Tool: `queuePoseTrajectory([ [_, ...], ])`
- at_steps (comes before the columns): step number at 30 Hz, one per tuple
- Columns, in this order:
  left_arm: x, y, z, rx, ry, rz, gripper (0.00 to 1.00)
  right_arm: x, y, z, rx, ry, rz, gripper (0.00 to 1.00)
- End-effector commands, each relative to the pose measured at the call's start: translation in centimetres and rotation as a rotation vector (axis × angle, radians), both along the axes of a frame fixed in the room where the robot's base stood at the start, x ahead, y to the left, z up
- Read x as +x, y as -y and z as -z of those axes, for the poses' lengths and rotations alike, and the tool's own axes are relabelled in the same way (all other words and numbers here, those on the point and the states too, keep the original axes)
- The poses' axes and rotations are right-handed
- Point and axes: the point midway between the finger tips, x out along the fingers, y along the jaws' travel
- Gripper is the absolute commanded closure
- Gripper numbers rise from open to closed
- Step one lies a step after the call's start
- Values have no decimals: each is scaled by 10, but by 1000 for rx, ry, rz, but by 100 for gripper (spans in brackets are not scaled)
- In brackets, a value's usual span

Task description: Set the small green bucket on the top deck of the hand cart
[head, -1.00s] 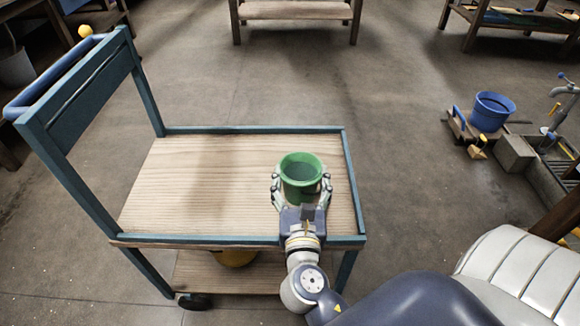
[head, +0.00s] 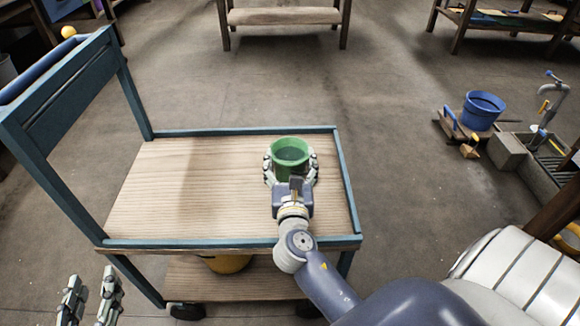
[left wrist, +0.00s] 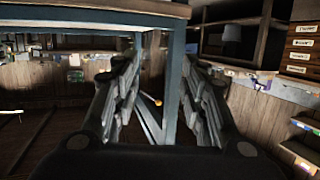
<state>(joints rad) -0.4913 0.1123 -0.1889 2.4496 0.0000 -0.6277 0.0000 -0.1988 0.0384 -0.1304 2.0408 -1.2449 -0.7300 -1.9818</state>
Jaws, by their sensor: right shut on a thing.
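The small green bucket (head: 290,156) is upright over the right part of the top deck of the hand cart (head: 185,190). My right gripper (head: 290,172) is shut on the bucket, with a finger on each side. Whether the bucket's base touches the deck is hidden by the gripper. My left gripper (head: 92,298) is at the lower left of the head view, in front of the cart's left end, open and empty. Its two spread fingers (left wrist: 160,100) also show in the left wrist view, with part of a blue-green frame between and beyond them.
A yellow thing (head: 230,263) is on the cart's lower shelf. The top deck left of the bucket is bare, with a low blue-green rim. A blue bucket (head: 482,110) stands near a tap and basin at right. A bench (head: 283,16) is at the back.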

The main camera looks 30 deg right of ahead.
Motion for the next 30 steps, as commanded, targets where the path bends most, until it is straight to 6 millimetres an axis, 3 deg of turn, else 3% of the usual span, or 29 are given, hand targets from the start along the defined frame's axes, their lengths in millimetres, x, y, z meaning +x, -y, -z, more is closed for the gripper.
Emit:
queuePoseTrajectory([
  [7,8,6,-27,-35,139,9,60,0,0,7,-2,3,0,70],
  [20,8,7,-32,-41,163,11,60,0,0,10,-2,3,-1,70],
  [21,9,7,-33,-41,165,11,60,0,0,11,0,0,-1,21],
  [22,9,7,-33,-41,164,11,60,0,0,11,0,0,-1,14],
  [23,9,7,-33,-41,164,11,60,0,0,11,0,0,-1,10],
  [30,8,7,-32,-41,162,11,60,0,0,11,0,0,-1,10],
])
